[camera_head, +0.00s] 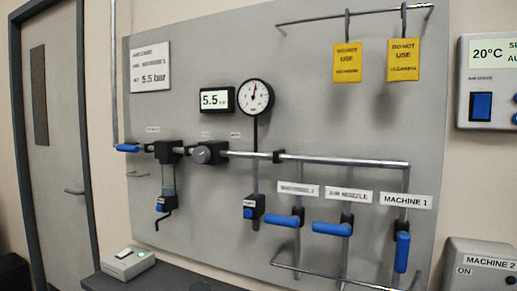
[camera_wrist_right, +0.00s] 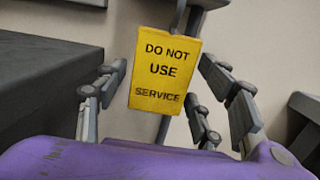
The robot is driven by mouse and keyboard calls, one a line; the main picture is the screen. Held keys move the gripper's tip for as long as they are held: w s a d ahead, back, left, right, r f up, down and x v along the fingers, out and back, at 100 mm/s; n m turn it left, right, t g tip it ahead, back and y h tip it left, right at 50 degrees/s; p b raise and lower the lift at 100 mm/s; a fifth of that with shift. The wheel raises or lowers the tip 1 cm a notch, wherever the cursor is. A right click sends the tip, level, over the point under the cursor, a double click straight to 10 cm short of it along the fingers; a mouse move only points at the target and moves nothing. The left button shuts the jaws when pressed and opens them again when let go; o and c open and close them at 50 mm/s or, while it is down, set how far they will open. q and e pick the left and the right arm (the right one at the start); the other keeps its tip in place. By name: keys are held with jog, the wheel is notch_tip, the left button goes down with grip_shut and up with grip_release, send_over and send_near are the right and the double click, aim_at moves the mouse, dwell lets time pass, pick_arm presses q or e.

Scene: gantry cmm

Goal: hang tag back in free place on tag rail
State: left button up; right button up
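The tag rail (camera_head: 312,18) is a thin metal bar high on the grey panel in the head view. Two yellow tags hang by hooks from its middle and right: a left tag (camera_head: 347,63) and a right "DO NOT USE" tag (camera_head: 404,60). The rail's left stretch is bare. A yellow "DO NOT USE SERVICE" tag (camera_wrist_right: 165,72) shows in the right wrist view, slightly tilted. My right gripper (camera_wrist_right: 165,75) is open, its fingers on either side of this tag with small gaps; I see no clear contact. My left gripper is in neither view.
The panel (camera_head: 200,60) carries a gauge (camera_head: 255,97), pipes and several blue-handled valves. A control box (camera_head: 488,82) is at right. A dark surface (camera_wrist_right: 45,85) lies left of the fingers in the wrist view, and a grey post (camera_wrist_right: 190,15) stands behind the tag.

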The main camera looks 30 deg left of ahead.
jog(key=c, duration=0.8)
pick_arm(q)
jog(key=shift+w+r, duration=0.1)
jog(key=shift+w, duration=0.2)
pick_arm(e)
jog(key=shift+r, duration=0.1)
jog(key=shift+r+p, duration=0.7)
jog(key=shift+r, duration=0.15)
jog(key=shift+r+p, duration=0.35)
jog(key=shift+r, duration=0.15)
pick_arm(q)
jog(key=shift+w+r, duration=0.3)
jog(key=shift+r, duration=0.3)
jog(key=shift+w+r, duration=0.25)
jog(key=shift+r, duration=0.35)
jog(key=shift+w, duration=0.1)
pick_arm(e)
jog(key=shift+s, duration=0.15)
